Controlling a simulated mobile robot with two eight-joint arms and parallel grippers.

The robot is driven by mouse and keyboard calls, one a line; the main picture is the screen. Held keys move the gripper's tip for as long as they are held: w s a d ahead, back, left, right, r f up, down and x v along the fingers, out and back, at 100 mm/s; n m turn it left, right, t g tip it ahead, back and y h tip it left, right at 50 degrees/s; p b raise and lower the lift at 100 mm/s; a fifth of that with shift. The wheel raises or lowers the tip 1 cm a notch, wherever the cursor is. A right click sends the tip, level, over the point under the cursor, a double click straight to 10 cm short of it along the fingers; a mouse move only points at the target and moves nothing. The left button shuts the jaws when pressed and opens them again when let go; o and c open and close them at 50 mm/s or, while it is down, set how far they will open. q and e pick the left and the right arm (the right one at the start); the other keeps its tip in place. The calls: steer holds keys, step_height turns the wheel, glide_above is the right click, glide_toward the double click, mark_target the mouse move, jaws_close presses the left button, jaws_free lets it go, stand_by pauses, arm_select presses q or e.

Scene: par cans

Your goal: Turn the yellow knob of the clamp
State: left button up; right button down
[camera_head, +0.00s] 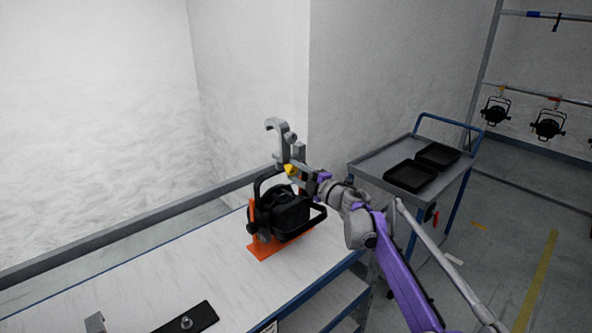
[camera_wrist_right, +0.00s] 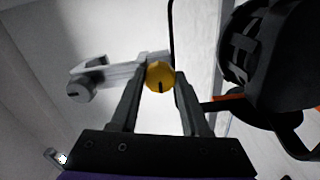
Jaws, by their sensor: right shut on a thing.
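The clamp (camera_head: 278,135) is a grey hook standing above a black par can (camera_head: 281,212) at the far end of the bench. Its yellow knob (camera_head: 291,169) sits at the clamp's base. In the right wrist view the knob (camera_wrist_right: 160,76) lies between the fingertips, with a dark slot facing me, and the grey clamp (camera_wrist_right: 95,75) reaches to the left. My right gripper (camera_wrist_right: 159,80) is shut on the knob; in the head view the right gripper (camera_head: 297,168) comes in from the right. My left gripper is not in view.
The can rests in an orange stand (camera_head: 262,248) on the white bench (camera_head: 150,270). A grey trolley (camera_head: 365,163) with two black trays (camera_head: 411,175) stands behind at right. More cans (camera_head: 548,126) hang from a rail. A dark plate (camera_head: 187,319) lies at the bench's front.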

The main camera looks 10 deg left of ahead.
steer(key=n+p, duration=0.1)
steer(key=n, duration=0.3)
steer(key=shift+r, duration=0.15)
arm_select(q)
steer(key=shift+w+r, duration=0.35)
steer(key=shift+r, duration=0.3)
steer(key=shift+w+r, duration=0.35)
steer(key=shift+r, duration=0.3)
arm_select(e)
steer(key=shift+n, duration=0.9)
arm_select(q)
steer(key=shift+p, duration=0.3)
arm_select(e)
steer(key=shift+c, duration=1.9)
jaws_free()
steer(key=shift+d, duration=0.1)
